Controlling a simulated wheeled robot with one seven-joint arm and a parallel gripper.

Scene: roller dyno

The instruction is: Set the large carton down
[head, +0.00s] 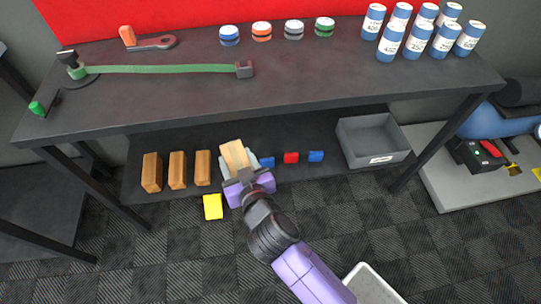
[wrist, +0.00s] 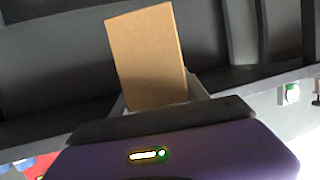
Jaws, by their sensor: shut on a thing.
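A tan carton (head: 235,155) is held in my gripper (head: 240,178) over the lower shelf (head: 330,172), tilted a little. In the wrist view the carton (wrist: 147,55) stands out beyond my gripper (wrist: 160,100), its lower end between pale fingers. My gripper is shut on it. Whether the carton touches the shelf I cannot tell. Three orange-brown cartons (head: 177,169) stand in a row on the shelf to its left, apart from it.
A yellow block (head: 213,206) is in front of the shelf. The bench top (head: 290,75) overhangs the shelf, and its leg (head: 440,145) stands at right.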

